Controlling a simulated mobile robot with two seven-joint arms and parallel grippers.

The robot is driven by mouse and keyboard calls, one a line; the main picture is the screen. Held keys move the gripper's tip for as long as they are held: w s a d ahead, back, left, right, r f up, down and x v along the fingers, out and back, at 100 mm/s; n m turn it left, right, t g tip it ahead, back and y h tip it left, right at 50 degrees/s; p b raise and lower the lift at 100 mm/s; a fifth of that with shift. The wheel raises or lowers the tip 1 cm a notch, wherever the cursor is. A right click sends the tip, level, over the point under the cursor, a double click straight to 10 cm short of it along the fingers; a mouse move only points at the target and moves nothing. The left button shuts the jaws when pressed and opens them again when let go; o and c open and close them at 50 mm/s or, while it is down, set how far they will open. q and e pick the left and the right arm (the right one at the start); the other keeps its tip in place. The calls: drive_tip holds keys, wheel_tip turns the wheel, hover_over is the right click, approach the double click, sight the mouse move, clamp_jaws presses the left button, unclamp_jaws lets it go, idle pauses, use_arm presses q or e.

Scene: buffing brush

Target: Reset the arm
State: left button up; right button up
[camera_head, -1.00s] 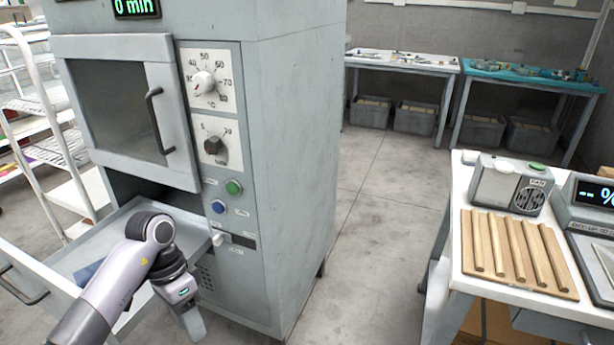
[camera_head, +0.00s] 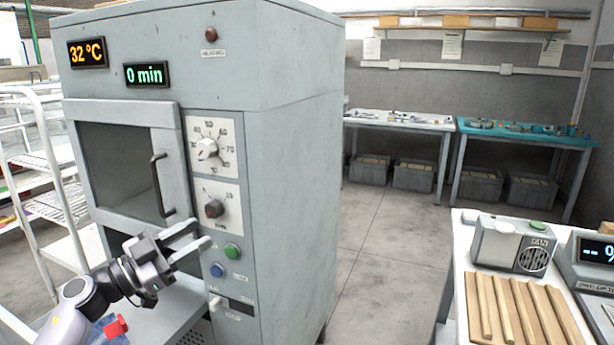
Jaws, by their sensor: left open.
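My left gripper (camera_head: 190,241) is raised in front of the grey oven cabinet (camera_head: 295,180), just left of the green button (camera_head: 232,251) and below the oven door handle (camera_head: 160,185). Its two fingers point right and are apart, with nothing between them. The oven door (camera_head: 122,165) is shut. The displays read 32 °C (camera_head: 88,53) and 0 min (camera_head: 147,74). A red and blue item (camera_head: 116,326) shows near the drawer beside the arm. My right gripper is not in view.
A white table (camera_head: 462,265) at the right holds a grey device (camera_head: 512,245), wooden sticks (camera_head: 515,310) and a display unit (camera_head: 597,262). A white rack (camera_head: 50,170) stands at the left. The floor (camera_head: 385,235) between cabinet and tables is clear.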

use_arm(q)
drive_tip(key=w+a+r+n+t+y, duration=0.4)
drive_tip(key=w+a+n+t+y, duration=0.1)
drive_tip(key=a+n+t+y, duration=0.45)
drive_tip(key=w+a+f+n+g+y, duration=0.2)
drive_tip(key=a+f+g+y, duration=0.45)
drive_tip(key=f+y, duration=0.2)
drive_tip(key=s+d+f+g+h, duration=0.1)
drive_tip(key=s+d+f+h, duration=0.1)
drive_tip(key=s+d+f, duration=0.6)
drive_tip(key=s+d+f+g+h, duration=0.1)
drive_tip(key=s+f, duration=0.5)
drive_tip(key=f, duration=0.6)
drive_tip(key=s+d+f+g, duration=0.1)
drive_tip(key=s+d+f, duration=0.1)
drive_tip(key=s, duration=0.6)
drive_tip(key=s+d+f+g+h, duration=0.1)
drive_tip(key=s+d+f, duration=0.2)
drive_tip(key=s, duration=0.5)
drive_tip(key=s+d+f+g, duration=0.2)
drive_tip(key=s+d+f, duration=0.1)
drive_tip(key=s, duration=0.5)
drive_tip(key=shift+f+h, duration=0.3)
drive_tip(key=shift+f, duration=0.55)
